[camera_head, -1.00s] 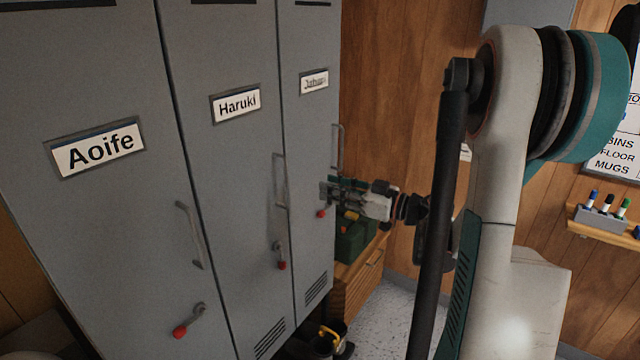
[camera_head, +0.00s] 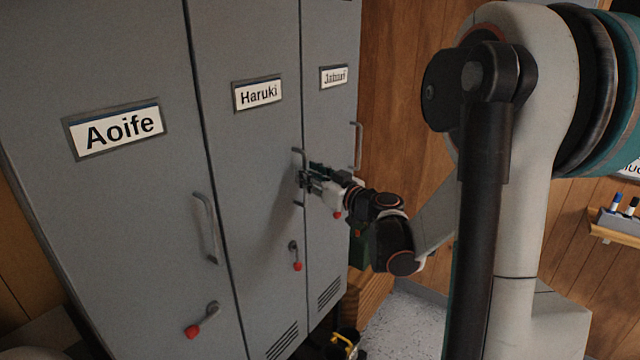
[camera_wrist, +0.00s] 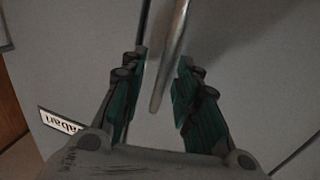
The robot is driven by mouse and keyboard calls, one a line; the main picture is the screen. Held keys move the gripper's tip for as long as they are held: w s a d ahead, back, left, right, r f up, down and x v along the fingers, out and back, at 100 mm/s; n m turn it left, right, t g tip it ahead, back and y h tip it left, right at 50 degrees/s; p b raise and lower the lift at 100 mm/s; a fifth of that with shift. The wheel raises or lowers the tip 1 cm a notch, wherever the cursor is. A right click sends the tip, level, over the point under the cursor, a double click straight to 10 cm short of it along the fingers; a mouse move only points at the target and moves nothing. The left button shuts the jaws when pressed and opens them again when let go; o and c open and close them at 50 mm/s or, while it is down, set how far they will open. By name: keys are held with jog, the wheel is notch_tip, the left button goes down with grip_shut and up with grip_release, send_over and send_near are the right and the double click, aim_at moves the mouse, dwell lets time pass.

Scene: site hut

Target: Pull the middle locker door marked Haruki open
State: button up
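The middle locker door marked Haruki (camera_head: 245,170) is closed, flush with its neighbours. Its bar handle (camera_head: 298,153) is at the door's right edge, partly hidden by my gripper (camera_head: 305,179). A small lever with a red knob (camera_head: 296,262) sits below it. In the wrist view, my gripper (camera_wrist: 158,92) is open, with its teal-lined fingers on either side of the handle bar (camera_wrist: 168,65). Clear gaps show between the bar and both fingers. I cannot tell how deep the bar sits between them.
The Aoife door (camera_head: 90,200) on the left and the third door (camera_head: 330,120) on the right are closed, each with its own handle. A wooden cabinet (camera_head: 368,298) with a green object (camera_head: 359,250) stands beyond. Yellow-and-black items (camera_head: 345,340) lie near the floor.

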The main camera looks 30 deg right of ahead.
jog(key=shift+w+a, duration=0.15)
jog(key=shift+w, duration=0.1)
jog(key=s+d+r+p, duration=0.1)
jog(key=s+d+r, duration=0.1)
jog(key=s, duration=1)
jog(key=w+a+b, duration=0.2)
jog(key=w, duration=1.1)
jog(key=shift+w+a+y+b, duration=0.15)
jog(key=shift+w+y+b, duration=0.15)
jog(key=shift+b, duration=0.05)
grip_shut()
